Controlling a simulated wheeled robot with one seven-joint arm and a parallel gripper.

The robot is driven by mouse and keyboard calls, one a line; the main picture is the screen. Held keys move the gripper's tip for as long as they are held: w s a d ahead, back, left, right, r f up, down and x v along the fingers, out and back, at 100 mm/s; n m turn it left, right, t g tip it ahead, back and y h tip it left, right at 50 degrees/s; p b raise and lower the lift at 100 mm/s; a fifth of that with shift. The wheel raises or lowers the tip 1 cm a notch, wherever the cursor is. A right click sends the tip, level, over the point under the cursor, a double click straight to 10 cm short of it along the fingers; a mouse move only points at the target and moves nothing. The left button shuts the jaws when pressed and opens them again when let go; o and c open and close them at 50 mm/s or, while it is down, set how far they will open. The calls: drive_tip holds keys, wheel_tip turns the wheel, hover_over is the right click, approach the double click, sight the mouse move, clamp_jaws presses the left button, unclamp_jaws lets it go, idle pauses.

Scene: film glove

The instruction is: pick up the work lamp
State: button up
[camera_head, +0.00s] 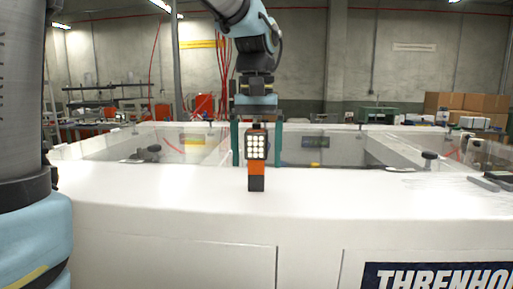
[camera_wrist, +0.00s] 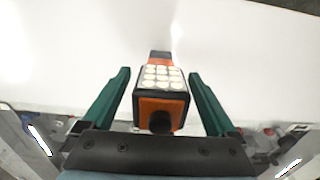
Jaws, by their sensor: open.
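The work lamp (camera_head: 256,158) is black and orange with a square panel of round white LEDs. It stands upright on the white surface in the head view. In the wrist view the lamp (camera_wrist: 160,92) lies between my two green fingers, seen from above with its LED face showing. My gripper (camera_head: 257,150) points down from above, open, with one finger to each side of the lamp. In the wrist view my gripper (camera_wrist: 158,80) shows a gap between the lamp and each finger.
The white machine top (camera_head: 150,190) is clear around the lamp. Behind it are recessed glass-covered openings and a black knob (camera_head: 430,155). Dark flat objects (camera_head: 490,182) lie at the right edge. Cardboard boxes (camera_head: 468,103) are stacked far back right.

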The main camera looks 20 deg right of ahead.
drive_tip(key=shift+f, duration=0.85)
drive_tip(key=shift+c, duration=0.2)
clamp_jaws()
